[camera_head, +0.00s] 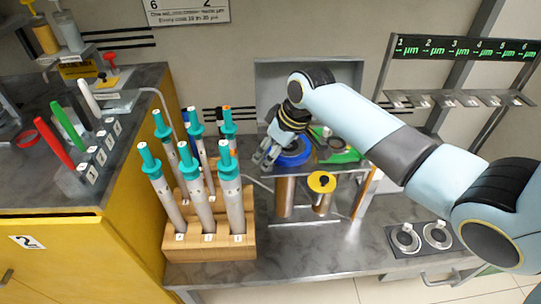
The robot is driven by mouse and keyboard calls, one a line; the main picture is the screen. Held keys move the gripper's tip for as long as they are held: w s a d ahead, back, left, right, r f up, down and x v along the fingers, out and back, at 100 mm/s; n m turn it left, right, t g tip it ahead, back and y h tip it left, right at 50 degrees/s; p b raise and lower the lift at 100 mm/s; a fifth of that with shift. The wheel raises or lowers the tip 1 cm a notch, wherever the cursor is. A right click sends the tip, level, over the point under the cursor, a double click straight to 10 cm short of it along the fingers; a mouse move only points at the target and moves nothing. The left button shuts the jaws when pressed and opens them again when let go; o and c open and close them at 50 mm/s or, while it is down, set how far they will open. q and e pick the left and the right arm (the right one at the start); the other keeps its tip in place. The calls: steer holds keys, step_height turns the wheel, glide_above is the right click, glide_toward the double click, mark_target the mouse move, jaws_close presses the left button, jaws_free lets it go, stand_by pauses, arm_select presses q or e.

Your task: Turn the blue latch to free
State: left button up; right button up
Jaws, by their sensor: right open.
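A round blue part (294,157), which may be the blue latch, sits on the bench stand in the middle of the picture. My right arm comes in from the right, and its gripper (265,158) points down just left of the blue part. The fingers are apart, with nothing seen between them. The arm's wrist covers some of the blue part, so I cannot tell its turned position or whether a finger touches it. My left gripper is not in view.
A wooden rack (209,243) with several teal-topped tubes stands left of the stand. A yellow-capped cylinder (321,184) is below the blue part, and a green part (345,154) lies to its right. A black plate (420,239) with two round fittings lies at the right.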

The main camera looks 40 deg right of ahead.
steer(key=shift+w+f, duration=0.2)
steer(key=shift+f, duration=0.35)
